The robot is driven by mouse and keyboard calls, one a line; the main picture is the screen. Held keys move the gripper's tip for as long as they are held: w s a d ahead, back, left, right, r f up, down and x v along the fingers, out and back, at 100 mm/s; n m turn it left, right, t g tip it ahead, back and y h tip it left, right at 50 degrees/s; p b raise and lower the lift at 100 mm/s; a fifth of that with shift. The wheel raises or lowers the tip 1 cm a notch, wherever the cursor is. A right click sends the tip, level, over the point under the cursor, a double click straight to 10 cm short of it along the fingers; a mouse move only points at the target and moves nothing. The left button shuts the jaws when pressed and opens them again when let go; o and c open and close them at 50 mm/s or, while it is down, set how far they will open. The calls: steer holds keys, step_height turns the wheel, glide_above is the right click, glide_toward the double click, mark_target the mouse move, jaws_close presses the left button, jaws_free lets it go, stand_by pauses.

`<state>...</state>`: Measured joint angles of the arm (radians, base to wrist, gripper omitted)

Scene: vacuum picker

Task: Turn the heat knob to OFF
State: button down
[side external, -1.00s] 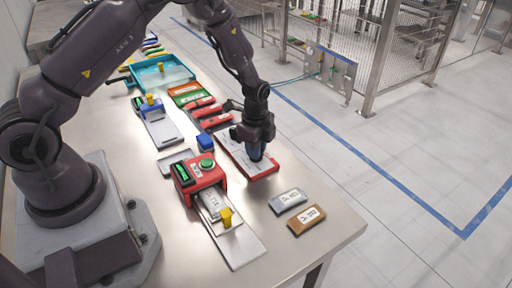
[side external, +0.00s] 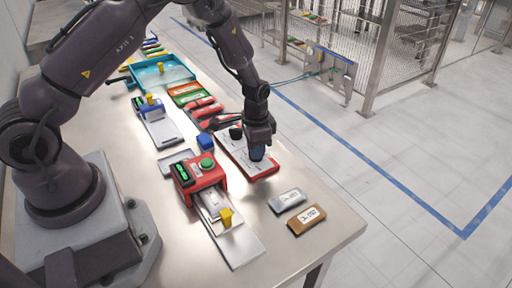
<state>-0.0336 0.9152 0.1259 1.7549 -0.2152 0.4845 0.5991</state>
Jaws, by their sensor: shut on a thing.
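A red-edged panel with a pale, marked face (side external: 233,150) lies on the bench right of centre. A dark round knob (side external: 236,132) stands on its upper part, clear of my gripper. My gripper (side external: 257,155) points down over the lower right part of the panel. It is shut on a knob there, which is mostly hidden by the jaws. The dark bluish tips reach down to the panel face. Which way that knob points, and any OFF mark, cannot be made out.
Grey (side external: 287,201) and brown (side external: 306,220) labelled blocks lie near the bench's right edge. Red tools (side external: 206,111) and a teal tray (side external: 160,74) lie farther back.

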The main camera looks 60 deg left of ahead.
steer(key=n, duration=0.4)
steer(key=shift+r+n, duration=0.1)
steer(key=shift+n, duration=0.2)
steer(key=n, duration=0.3)
steer(key=shift+n, duration=0.4)
steer(key=n, duration=0.4)
steer(key=shift+n, duration=2.4)
steer(key=c, duration=1.1)
jaws_free()
step_height(320, 180, up, 13)
steer(key=shift+f, duration=0.1)
